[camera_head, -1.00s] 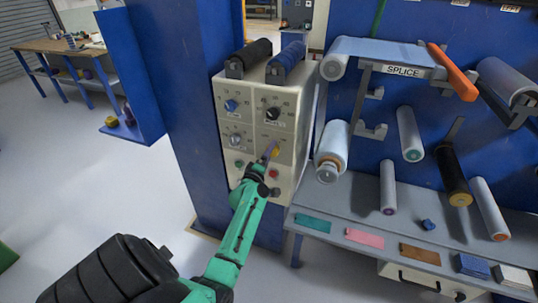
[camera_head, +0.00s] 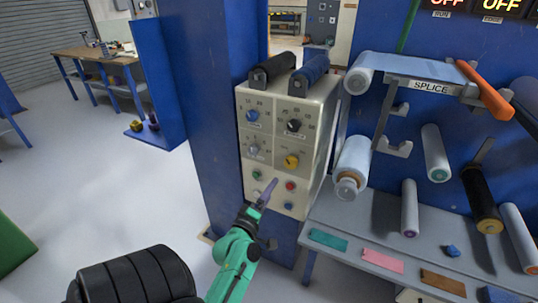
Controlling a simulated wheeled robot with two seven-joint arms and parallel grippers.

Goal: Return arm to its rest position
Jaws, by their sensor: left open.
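My left arm is green and comes up from the bottom of the head view. Its gripper (camera_head: 264,192) is open, with grey-purple fingers in front of the lower part of the control box (camera_head: 312,128). The fingers overlap the box's lower button area in the picture; I cannot tell whether they touch it. The yellow knob (camera_head: 291,161) shows clear above and right of the fingers. A red button (camera_head: 291,186) and a blue button (camera_head: 288,206) are just right of them. My right gripper is not in view.
A blue pillar (camera_head: 212,100) stands left of the box. At right, a grey shelf (camera_head: 385,225) holds coloured strips, below rollers and the SPLICE bar (camera_head: 432,88). A workbench (camera_head: 95,56) is at the far left. The grey floor (camera_head: 120,190) at left is clear.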

